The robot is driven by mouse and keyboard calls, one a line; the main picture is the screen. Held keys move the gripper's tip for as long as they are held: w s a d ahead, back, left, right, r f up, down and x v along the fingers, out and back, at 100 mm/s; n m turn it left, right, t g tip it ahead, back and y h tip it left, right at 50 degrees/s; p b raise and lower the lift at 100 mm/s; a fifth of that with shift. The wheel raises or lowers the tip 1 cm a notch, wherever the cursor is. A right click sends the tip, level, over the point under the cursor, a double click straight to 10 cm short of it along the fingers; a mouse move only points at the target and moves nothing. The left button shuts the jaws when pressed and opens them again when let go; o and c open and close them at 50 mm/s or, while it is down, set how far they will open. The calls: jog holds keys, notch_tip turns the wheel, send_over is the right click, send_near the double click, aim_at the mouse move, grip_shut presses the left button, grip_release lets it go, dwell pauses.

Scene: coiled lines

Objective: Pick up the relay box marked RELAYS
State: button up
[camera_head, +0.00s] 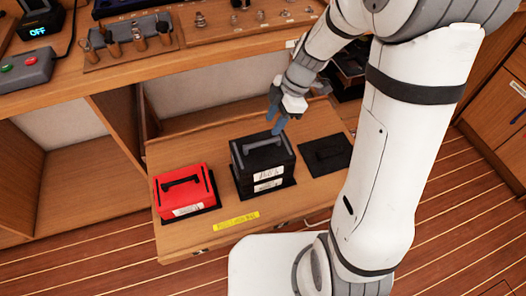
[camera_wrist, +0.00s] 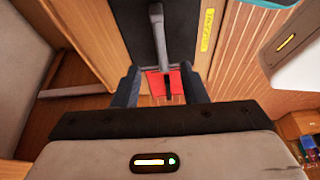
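Two black boxes are stacked in the middle of the pulled-out wooden drawer. The upper black box (camera_head: 262,150) has a grey handle and a white label; the lower black box (camera_head: 262,187) also has a white label. I cannot read either label, so I cannot tell which is marked RELAYS. My gripper (camera_head: 279,126) is just above the back right of the stack. In the wrist view my gripper (camera_wrist: 161,88) has its fingers spread apart with nothing held. The upper box's handle (camera_wrist: 158,40) runs up the picture ahead of the fingers.
A red box (camera_head: 185,192) sits on a dark mat at the drawer's left; it also shows in the wrist view (camera_wrist: 174,77). An empty black mat (camera_head: 326,154) lies right of the stack. A yellow label (camera_head: 236,221) is at the drawer front. The workbench (camera_head: 110,78) with tools stands behind.

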aim_at(264, 141)
jog(key=shift+w+a+f, duration=0.1)
jog(key=shift+a+f, duration=0.05)
jog(key=shift+f, duration=0.35)
jog(key=b+x, duration=0.1)
jog(key=x, duration=0.6)
jog(key=shift+a+f, duration=0.1)
jog(key=shift+a, duration=0.05)
jog(key=shift+c, duration=0.6)
grip_shut()
